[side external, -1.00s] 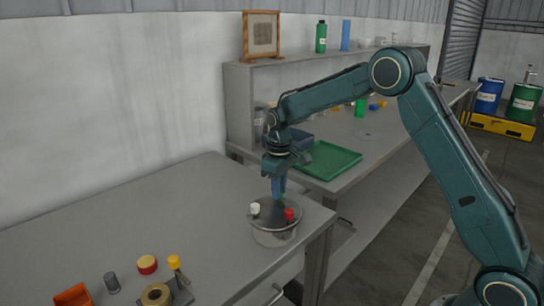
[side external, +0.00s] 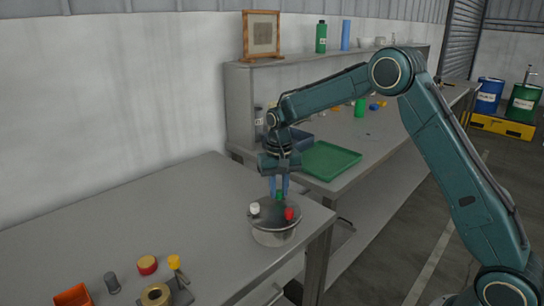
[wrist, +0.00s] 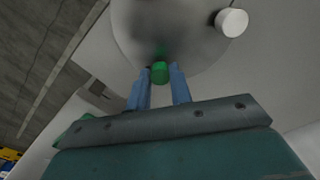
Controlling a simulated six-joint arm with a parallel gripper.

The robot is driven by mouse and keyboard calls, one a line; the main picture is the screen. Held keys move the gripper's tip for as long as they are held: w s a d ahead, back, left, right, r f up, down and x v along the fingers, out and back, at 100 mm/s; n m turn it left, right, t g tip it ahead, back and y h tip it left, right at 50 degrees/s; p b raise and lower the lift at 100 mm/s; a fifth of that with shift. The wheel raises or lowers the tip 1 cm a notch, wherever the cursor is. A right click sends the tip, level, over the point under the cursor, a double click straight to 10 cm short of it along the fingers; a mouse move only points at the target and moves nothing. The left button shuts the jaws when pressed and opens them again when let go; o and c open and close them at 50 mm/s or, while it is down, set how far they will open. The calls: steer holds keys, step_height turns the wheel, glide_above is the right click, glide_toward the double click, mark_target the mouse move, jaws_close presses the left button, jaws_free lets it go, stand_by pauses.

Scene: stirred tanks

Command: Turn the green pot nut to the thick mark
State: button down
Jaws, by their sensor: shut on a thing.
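The green pot nut (side external: 280,196) is on the lid of a round grey pot (side external: 272,236) near the table's right corner. A white nut (side external: 254,208) and a red nut (side external: 289,214) are also on the lid. My gripper (side external: 279,190) points down with its two blue fingers on either side of the green nut, shut on it. In the wrist view the green nut (wrist: 160,72) shows between the fingertips, with the white nut (wrist: 232,22) at upper right. I cannot make out the thick mark in either view.
At the table's front left are an orange bin (side external: 73,295), a grey cylinder (side external: 112,282), a red-and-yellow round piece (side external: 147,265) and a brass ring (side external: 156,294). A green tray (side external: 331,160) lies on the bench behind.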

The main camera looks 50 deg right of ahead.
mark_target(279, 191)
steer(key=shift+m, duration=1.7)
steer(key=c, duration=1.3)
jaws_free()
steer(key=shift+o, duration=0.2)
steer(key=shift+r, duration=0.1)
step_height(279, 191, up, 14)
